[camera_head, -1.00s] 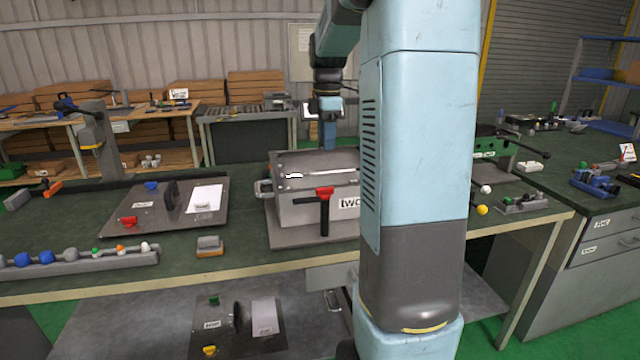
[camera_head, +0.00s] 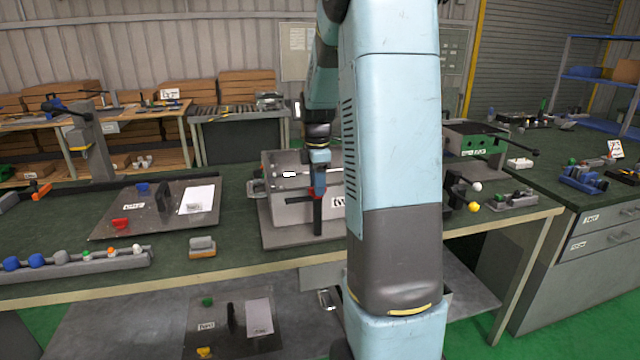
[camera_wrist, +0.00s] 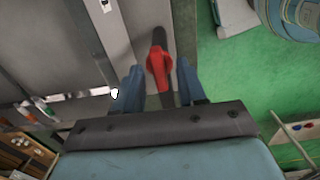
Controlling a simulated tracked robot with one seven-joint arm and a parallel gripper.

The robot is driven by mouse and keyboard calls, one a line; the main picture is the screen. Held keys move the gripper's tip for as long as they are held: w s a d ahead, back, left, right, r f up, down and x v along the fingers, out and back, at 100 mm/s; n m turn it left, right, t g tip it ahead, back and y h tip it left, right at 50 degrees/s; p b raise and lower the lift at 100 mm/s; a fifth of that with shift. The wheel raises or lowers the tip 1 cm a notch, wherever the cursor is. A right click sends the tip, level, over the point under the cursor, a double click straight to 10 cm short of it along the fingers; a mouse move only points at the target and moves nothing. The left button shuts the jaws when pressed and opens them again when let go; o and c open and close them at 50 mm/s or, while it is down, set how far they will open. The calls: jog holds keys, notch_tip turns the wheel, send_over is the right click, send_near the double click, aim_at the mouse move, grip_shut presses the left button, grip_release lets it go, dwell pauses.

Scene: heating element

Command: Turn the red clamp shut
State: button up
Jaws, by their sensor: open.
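The red clamp (camera_wrist: 159,66) shows in the wrist view between the two blue fingers of my gripper (camera_wrist: 160,88), which stand apart on either side of it. A dark bar runs on beneath the clamp. In the head view the gripper (camera_head: 318,178) is at the front of the grey box (camera_head: 290,210) labelled "two", right over the clamp, and hides most of it. The dark upright bar (camera_head: 317,218) of the clamp shows below the fingers. Whether the fingers touch the clamp cannot be told.
A tilted plate (camera_head: 150,222) with a red and a blue knob lies left of the box. A rack of coloured balls (camera_head: 75,262) and a small grey-orange block (camera_head: 202,247) lie near the front edge. My arm hides the bench right of the box.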

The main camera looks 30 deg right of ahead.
jog(key=shift+f, duration=0.15)
grip_shut()
dwell(0.4)
jog(key=shift+s+d, duration=0.1)
jog(key=shift+d, duration=0.15)
jog(key=shift+a, duration=0.1)
